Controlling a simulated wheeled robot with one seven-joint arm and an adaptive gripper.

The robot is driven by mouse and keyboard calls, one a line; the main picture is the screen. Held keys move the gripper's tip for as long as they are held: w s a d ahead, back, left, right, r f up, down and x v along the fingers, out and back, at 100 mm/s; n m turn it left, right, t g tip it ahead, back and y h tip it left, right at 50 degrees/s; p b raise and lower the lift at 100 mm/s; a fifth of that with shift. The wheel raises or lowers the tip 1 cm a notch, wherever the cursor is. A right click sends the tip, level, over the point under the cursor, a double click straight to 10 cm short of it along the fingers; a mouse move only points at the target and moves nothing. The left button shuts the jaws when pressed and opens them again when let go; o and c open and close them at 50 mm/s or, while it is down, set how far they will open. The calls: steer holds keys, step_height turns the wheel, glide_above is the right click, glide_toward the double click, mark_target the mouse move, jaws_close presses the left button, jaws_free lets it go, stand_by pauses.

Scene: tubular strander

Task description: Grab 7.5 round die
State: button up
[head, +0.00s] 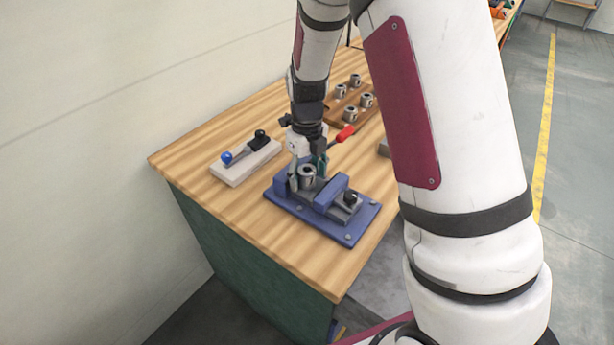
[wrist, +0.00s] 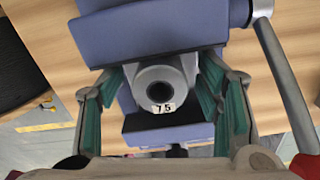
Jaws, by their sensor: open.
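The round die (wrist: 163,90) is a grey metal cylinder with a central hole and a label reading "75" in the wrist view. In the head view the die (head: 307,171) sits in the blue vise (head: 325,202), between its blocks. My gripper (wrist: 163,108) is open, with a green-padded finger on the left and another on the right of the die. Gaps show between pads and die. In the head view my gripper (head: 308,176) reaches down over the vise from behind, and its fingers partly hide the die's sides.
A red-ended handle (head: 342,134) sticks up just behind my gripper. A pale block (head: 233,176) with a blue- and black-ended tool lies to the left. A wooden rack (head: 346,118) with several metal dies stands farther back. The bench's front left corner is bare.

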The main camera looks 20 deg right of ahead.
jaws_close()
stand_by(0.3)
